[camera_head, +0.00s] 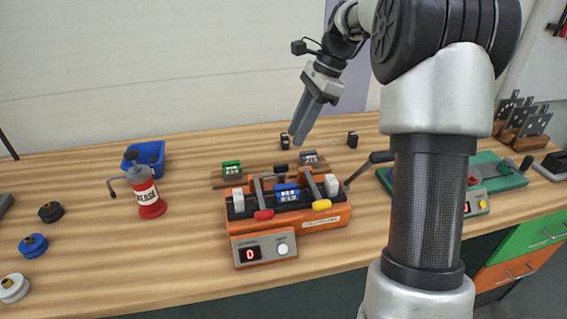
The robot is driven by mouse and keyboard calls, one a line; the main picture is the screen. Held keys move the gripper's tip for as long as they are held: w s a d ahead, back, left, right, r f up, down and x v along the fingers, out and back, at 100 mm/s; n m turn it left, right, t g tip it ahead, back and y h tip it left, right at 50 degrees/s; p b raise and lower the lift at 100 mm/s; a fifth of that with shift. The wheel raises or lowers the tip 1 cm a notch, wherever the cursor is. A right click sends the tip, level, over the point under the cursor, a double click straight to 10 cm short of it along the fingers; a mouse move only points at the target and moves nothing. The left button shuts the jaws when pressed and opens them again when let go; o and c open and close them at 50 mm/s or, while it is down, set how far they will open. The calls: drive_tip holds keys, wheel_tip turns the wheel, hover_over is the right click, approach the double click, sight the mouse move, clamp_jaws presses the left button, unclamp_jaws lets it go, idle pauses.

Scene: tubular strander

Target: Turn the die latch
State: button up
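The orange machine (335,216) stands on the wooden bench with a blue block (287,193) in its middle. A lever with a red grip (264,215) is on its left, and a lever with a yellow grip (321,205) is on its right. No label shows which part is the die latch. My gripper (299,136) points down above and behind the machine, apart from both levers. Its fingers overlap into one dark bar, so their gap cannot be seen. Nothing shows held at the tips.
A control box (265,249) with a red digit fronts the machine. A green machine (500,174) is right, partly behind my arm. Small blocks stand behind the machine.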

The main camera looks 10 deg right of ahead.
sight(281, 165)
drive_tip(key=b+x, duration=0.1)
drive_tip(key=x, duration=0.8)
drive_tip(key=shift+a+f, duration=0.1)
drive_tip(key=shift+f, duration=0.15)
clamp_jaws()
